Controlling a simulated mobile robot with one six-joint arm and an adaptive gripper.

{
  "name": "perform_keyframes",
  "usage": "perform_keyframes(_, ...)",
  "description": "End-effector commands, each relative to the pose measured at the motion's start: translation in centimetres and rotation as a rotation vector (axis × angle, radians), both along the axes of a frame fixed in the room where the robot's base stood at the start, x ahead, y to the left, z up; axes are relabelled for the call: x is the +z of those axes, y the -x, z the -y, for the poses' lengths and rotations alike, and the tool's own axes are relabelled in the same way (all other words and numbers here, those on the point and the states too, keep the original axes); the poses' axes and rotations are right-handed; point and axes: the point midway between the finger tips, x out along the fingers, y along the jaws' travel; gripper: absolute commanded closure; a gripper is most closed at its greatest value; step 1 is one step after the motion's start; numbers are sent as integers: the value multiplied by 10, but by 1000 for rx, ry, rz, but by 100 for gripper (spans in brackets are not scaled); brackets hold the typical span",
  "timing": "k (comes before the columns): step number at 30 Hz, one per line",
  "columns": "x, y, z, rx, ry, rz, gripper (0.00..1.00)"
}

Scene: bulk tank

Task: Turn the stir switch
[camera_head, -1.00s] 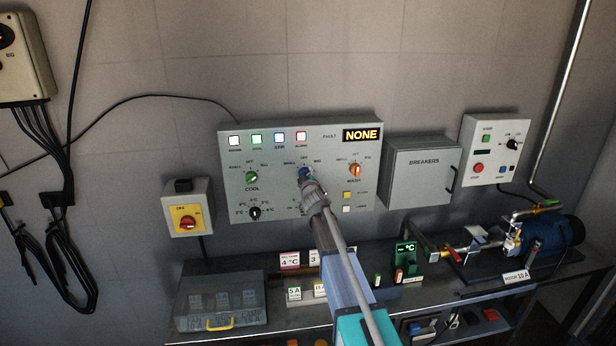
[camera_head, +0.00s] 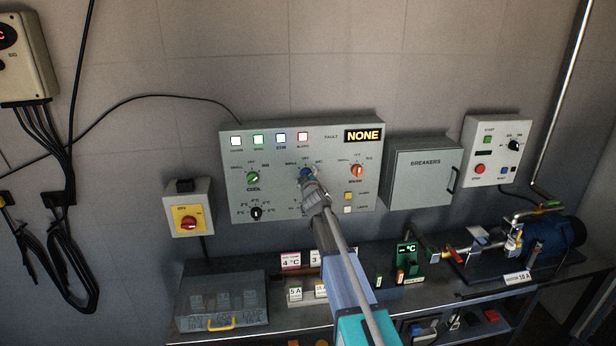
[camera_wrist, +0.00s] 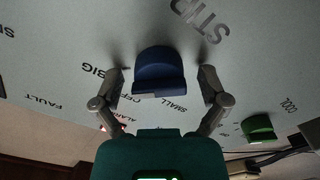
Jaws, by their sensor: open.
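The blue stir knob (camera_head: 305,172) is on the grey control panel (camera_head: 235,200), in the middle of the upper row of knobs. My gripper (camera_head: 308,180) is in front of it and hides much of it. In the wrist view, which is turned upside down, the blue knob (camera_wrist: 159,72) sits between the two open fingers of my gripper (camera_wrist: 161,82). A gap shows on each side of the knob, so neither finger seems to touch it. The STIR label (camera_wrist: 201,22) shows beyond the knob.
The green cool knob (camera_head: 252,178) is left of the stir knob and the orange wash knob (camera_head: 356,171) is right. A dark temperature knob (camera_head: 256,213) is below the cool knob. The fault display (camera_head: 363,135) reads NONE. The bench (camera_head: 285,322) stands below.

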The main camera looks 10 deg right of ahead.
Motion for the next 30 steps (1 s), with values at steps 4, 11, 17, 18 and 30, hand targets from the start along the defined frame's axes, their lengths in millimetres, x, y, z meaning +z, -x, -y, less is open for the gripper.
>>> perform_keyframes(4, 0, 0, 0, -1, 0, -1, 5)
perform_keyframes(11, 0, 5, 1, -2, 1, -1, 5)
perform_keyframes(17, 0, 22, 1, -1, 0, -2, 5)
perform_keyframes(18, 0, 27, 1, -1, 0, -2, 5)
perform_keyframes(30, 0, 90, 1, -1, 1, -1, 5)
